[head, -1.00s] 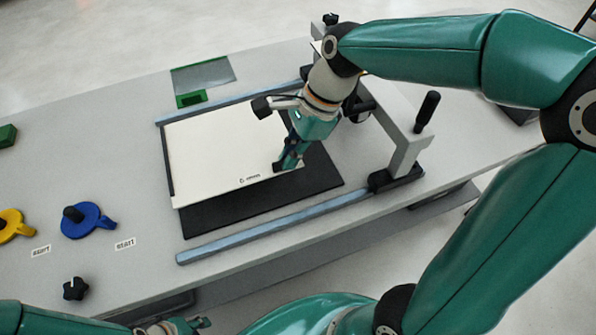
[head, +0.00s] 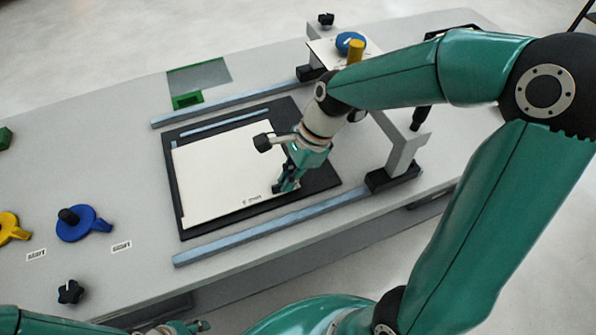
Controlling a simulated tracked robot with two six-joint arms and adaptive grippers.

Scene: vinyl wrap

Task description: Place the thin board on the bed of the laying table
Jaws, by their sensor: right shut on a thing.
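The thin board (head: 225,170) is a white, flat sheet with small dark print near its front edge. It lies over the black bed (head: 325,178) of the laying table, inside the bed's outline, with black showing around it. I cannot tell whether it rests fully flat. My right gripper (head: 282,184) is shut on the board's right edge. Part of my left gripper (head: 182,328) shows at the bottom edge, away from the board; its jaws cannot be made out.
Blue-grey rails run along the far (head: 225,104) and near (head: 270,231) sides of the bed. A grey gantry (head: 400,150) with a blue knob (head: 350,42) stands at the right. A blue handled disc (head: 82,224) and a black star knob (head: 70,292) are at the left.

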